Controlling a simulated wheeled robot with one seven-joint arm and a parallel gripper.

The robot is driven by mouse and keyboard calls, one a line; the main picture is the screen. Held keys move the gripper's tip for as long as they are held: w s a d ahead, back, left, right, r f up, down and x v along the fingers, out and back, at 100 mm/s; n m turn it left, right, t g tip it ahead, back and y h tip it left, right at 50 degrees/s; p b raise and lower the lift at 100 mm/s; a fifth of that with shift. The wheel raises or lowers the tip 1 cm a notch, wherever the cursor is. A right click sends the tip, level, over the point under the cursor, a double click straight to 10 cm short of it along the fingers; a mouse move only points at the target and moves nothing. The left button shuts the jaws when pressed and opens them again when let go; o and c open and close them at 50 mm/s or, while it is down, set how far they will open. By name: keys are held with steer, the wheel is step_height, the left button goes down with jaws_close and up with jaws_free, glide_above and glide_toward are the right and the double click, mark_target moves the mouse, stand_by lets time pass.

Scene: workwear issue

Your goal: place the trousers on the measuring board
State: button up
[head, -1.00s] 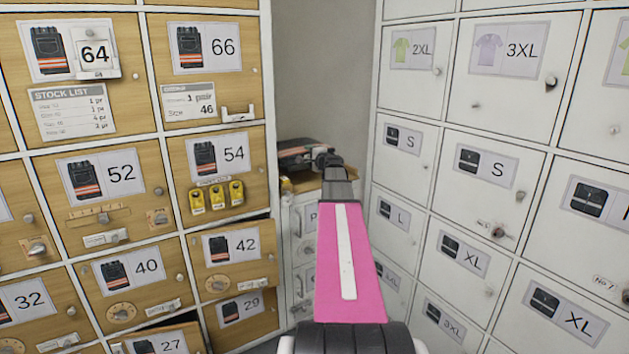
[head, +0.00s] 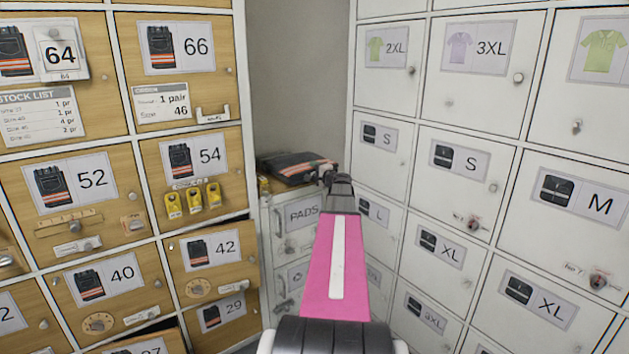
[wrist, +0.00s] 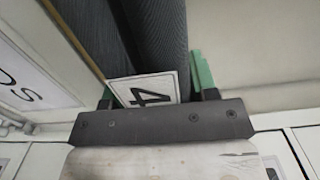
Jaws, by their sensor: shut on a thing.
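The trousers (head: 292,168) are a dark folded bundle with orange and pale stripes, at the far end of my arm in the head view. My gripper (head: 327,178) is shut on their right end. In the wrist view, dark ribbed cloth (wrist: 155,40) runs up from between my gripper's fingers (wrist: 158,97), with a white tag (wrist: 145,90) showing a 4. Green strips show beside the fingers; I cannot tell what they belong to. The trousers appear over or on the low cabinet in the corner; contact is unclear. I cannot make out a measuring board.
A low grey cabinet (head: 300,214) marked PADS stands in the corner, partly behind my arm. Wooden numbered lockers (head: 180,100) line the left. White lockers with size labels (head: 470,110) line the right. The gap between them is narrow.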

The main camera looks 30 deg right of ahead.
steer(key=shift+f, duration=1.8)
steer(key=shift+f, duration=0.1)
steer(key=o, duration=1.4)
steer(key=shift+c, duration=0.2)
